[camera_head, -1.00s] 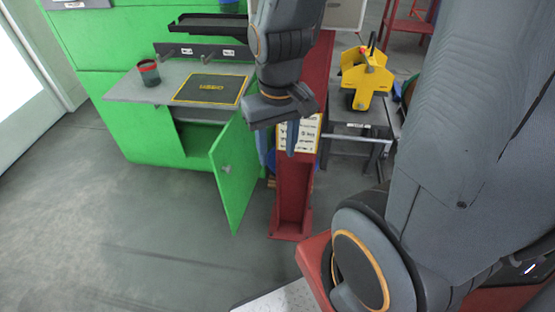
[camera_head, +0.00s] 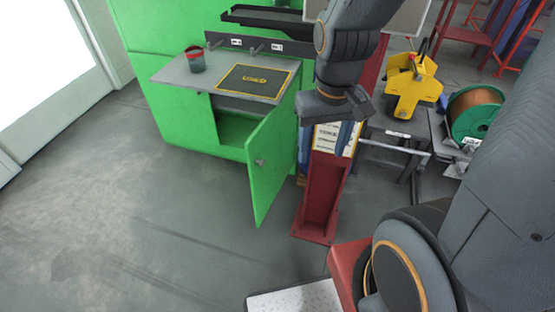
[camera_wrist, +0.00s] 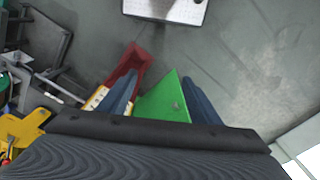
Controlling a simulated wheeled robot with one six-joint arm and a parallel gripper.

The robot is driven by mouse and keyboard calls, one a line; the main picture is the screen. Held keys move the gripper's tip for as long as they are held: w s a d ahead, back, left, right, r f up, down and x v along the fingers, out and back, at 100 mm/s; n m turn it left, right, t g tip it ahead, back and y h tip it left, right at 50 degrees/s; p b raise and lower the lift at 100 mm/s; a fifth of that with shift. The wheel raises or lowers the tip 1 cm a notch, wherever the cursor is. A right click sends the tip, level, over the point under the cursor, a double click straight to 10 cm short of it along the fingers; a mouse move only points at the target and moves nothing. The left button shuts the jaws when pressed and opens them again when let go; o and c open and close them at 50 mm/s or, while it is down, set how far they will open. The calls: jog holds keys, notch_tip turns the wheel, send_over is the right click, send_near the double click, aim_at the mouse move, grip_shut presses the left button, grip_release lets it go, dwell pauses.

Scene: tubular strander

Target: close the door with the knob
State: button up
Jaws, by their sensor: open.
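The green door (camera_head: 270,163) stands swung open from the green cabinet (camera_head: 175,112), below its grey worktop. The knob (camera_head: 260,162) is a small grey piece on the door's face. In the wrist view the door (camera_wrist: 163,102) shows between the two blue fingers, with the knob (camera_wrist: 176,106) on it. My gripper (camera_head: 345,138) is open and empty, to the right of the door and higher up in the head view. In the wrist view my gripper (camera_wrist: 160,98) shows its fingers wide apart. I cannot tell how far the door is from the fingertips.
A red post (camera_head: 321,195) stands just right of the door. A yellow device (camera_head: 412,82) and a copper-wound spool (camera_head: 474,112) are at the right. A red and black cup (camera_head: 195,60) sits on the worktop. The floor (camera_head: 150,220) left of the door is clear.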

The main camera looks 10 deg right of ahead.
jog(key=w+f+m+t, duration=0.1)
jog(key=w+f, duration=0.1)
jog(key=w, duration=0.1)
jog(key=w+f+t, duration=0.1)
jog(key=w+f, duration=0.1)
jog(key=w+f+m, duration=0.1)
jog(key=w+f, duration=0.1)
jog(key=w, duration=0.1)
jog(key=shift+w+a+f+m+t, duration=0.15)
jog(key=shift+w+a+m+t, duration=0.15)
jog(key=shift+a+t, duration=0.1)
grip_shut()
jog(key=m+t+y, duration=0.2)
jog(key=m+t, duration=0.1)
jog(key=t, duration=0.1)
send_near(257, 144)
notch_tip(257, 144, down, 4)
jog(key=w, duration=0.2)
jog(key=shift+w+a+p, duration=0.25)
jog(key=shift+w+p, duration=0.15)
jog(key=shift+p, duration=0.25)
jog(key=shift+w, duration=0.1)
